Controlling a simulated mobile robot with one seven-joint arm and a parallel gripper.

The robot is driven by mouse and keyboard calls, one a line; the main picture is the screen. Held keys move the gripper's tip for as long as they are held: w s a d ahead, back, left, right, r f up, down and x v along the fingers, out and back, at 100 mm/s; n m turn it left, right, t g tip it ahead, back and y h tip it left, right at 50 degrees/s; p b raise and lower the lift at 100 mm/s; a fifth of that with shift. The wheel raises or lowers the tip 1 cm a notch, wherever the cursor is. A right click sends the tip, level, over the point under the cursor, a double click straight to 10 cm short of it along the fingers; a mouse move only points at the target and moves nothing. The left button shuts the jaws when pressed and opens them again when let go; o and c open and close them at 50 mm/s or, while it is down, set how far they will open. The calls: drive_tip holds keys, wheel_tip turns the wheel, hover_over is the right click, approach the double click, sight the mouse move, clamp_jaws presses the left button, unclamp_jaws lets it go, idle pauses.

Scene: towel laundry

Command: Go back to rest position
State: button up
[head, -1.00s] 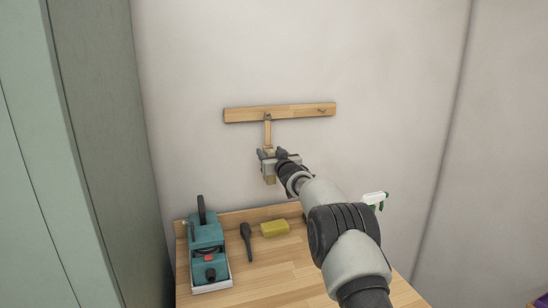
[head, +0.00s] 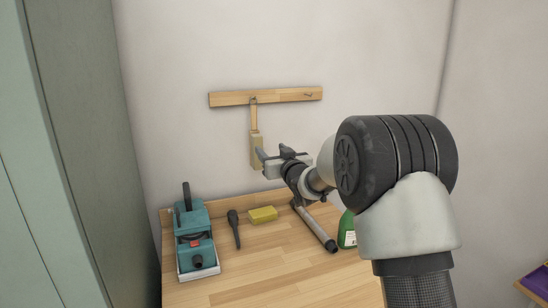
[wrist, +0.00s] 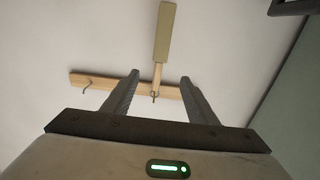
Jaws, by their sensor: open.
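My gripper (head: 266,160) is in front of the wall, just right of and near a wooden-handled tool (head: 255,145) that hangs from the wall rack (head: 280,96). In the wrist view my gripper (wrist: 160,78) has its two fingers wide apart with nothing held between them. The tool (wrist: 164,35) hangs from a hook on the rack (wrist: 108,83), beyond the fingertips. My arm is bent, with its large dark joint filling the right middle of the head view.
A wooden table (head: 270,265) stands below. On it are a teal machine (head: 196,240), a dark brush-like tool (head: 234,228), a yellow sponge (head: 263,214), a grey rod (head: 314,227) and a green bottle (head: 347,229), partly hidden by my arm. A green cabinet (head: 75,130) stands left.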

drive_tip(key=s+d+r+m+g+h+p, duration=0.1)
drive_tip(key=s+d+r+m+g+h, duration=0.15)
drive_tip(key=s+d, duration=0.55)
drive_tip(key=s+d+r+m+g+h+p, duration=0.1)
drive_tip(key=s+d+r+h, duration=0.3)
drive_tip(key=s, duration=0.6)
drive_tip(key=s+d+f+g+p, duration=0.1)
drive_tip(key=s+d+f+g, duration=0.1)
drive_tip(key=s, duration=0.9)
drive_tip(key=s+d+f+g+p, duration=0.1)
drive_tip(key=s+f+g, duration=0.1)
drive_tip(key=s, duration=0.9)
drive_tip(key=s+d+f+g, duration=0.2)
drive_tip(key=s+g, duration=0.1)
drive_tip(key=s, duration=0.7)
drive_tip(key=shift+s+d+f+m+p, duration=0.35)
drive_tip(key=shift+s+f+m+p, duration=0.05)
drive_tip(key=shift+m, duration=0.05)
